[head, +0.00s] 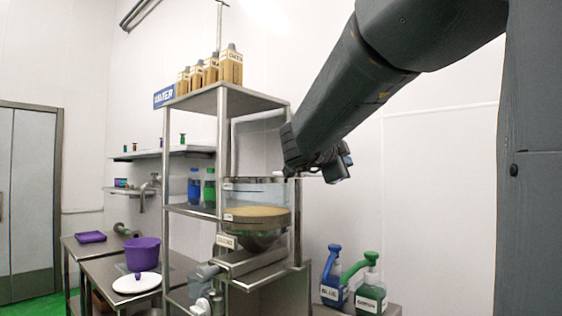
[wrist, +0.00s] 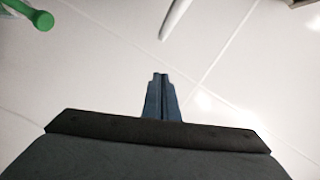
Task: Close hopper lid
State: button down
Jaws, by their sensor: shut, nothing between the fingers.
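The hopper (head: 257,222) is a clear round-walled bin with tan powder inside, standing on the steel rack. A pale, see-through panel with a grey edge (head: 256,148) stands upright behind the hopper's rim; it looks like the raised lid. My gripper is at the right of the hopper, by its top rim in the head view, with its fingertips partly hidden by the wrist. In the wrist view my gripper (wrist: 160,76) is shut and empty, its two fingers together. A white curved piece (wrist: 177,18) is ahead of the fingers, apart from them; I cannot tell what it is.
Cartons (head: 231,66) stand on the rack's top shelf (head: 225,99). Blue and green bottles (head: 209,187) stand left of the hopper. A blue jug (head: 333,283) and a green jug (head: 371,290) stand at lower right. A purple pot (head: 142,254) is at left. The wall right of the rack is bare.

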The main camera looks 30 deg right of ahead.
jog(key=w+d+f+p, duration=0.2)
jog(key=w+d, duration=0.2)
jog(key=w, duration=0.2)
jog(key=shift+w+d+f, duration=0.15)
jog(key=shift+w, duration=0.15)
jog(key=shift+w, duration=0.1)
